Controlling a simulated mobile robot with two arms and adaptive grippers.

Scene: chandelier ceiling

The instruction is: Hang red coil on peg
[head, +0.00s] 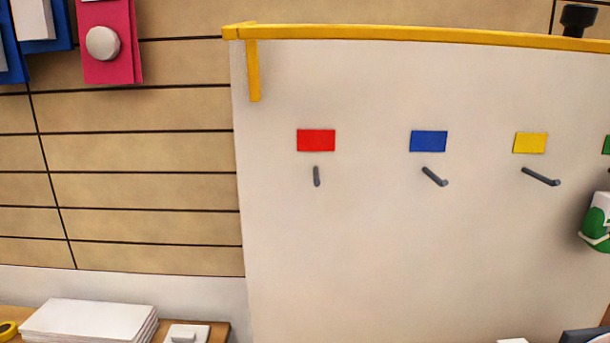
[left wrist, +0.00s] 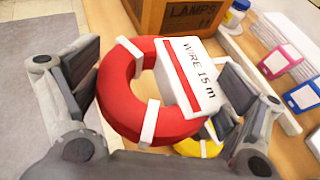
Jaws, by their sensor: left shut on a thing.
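The red coil (left wrist: 120,85), a ring with white bands and a white "WIRE 15 m" label, is in the left wrist view. It sits between the fingers of my left gripper (left wrist: 160,85), which is shut on it. In the head view, a short grey peg (head: 316,176) sticks out of the white board (head: 350,260) under a red label (head: 316,140). This peg is bare. Neither my left gripper nor the red coil can be made out in the head view. My right gripper is in neither view.
Bare pegs stand under the blue label (head: 429,141) and yellow label (head: 530,143). A green and white item (head: 597,222) is at the right edge. In the left wrist view, a yellow coil (left wrist: 190,148) lies below, near a brown "LAMPS" box (left wrist: 180,18) and a small jar (left wrist: 235,14).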

